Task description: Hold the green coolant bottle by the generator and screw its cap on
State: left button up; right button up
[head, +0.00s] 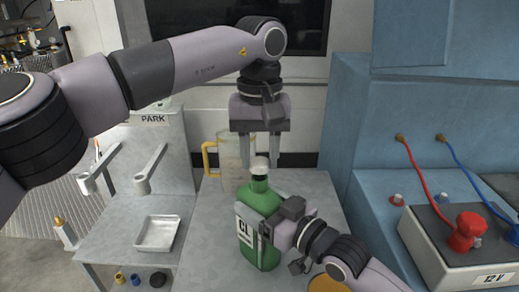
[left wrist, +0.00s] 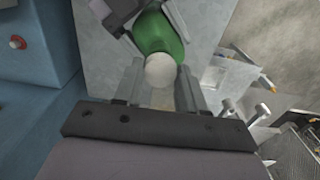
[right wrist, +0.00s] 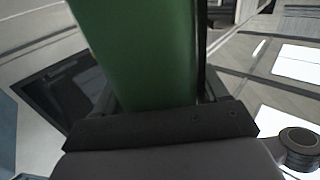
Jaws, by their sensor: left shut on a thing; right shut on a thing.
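The green coolant bottle (head: 258,222), labelled CL, stands upright on the grey work surface in the head view. My right gripper (head: 272,230) is shut around its body from the right; the green side fills the middle of the right wrist view (right wrist: 145,50). The white cap (head: 259,164) is at the top of the bottle neck. My left gripper (head: 260,153) points straight down from above, shut on the cap. The left wrist view shows the cap (left wrist: 160,70) between the two fingers, over the bottle (left wrist: 158,36). I cannot tell how far the cap is seated.
A clear jug with a yellow handle (head: 211,158) stands behind the bottle. A metal tray (head: 157,233) and holder arms marked PARK are at the left. The blue generator (head: 385,215) and a 12 V battery (head: 455,262) with red and blue leads are at the right.

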dwell(0.5)
pick_arm(q)
jog(key=shift+f, duration=0.9)
jog(key=shift+f, duration=0.55)
pick_arm(e)
grip_shut()
pick_arm(q)
jog(key=m, duration=0.6)
jog(key=shift+m, duration=0.4)
jog(key=o, duration=1)
jog(key=shift+r, duration=0.1)
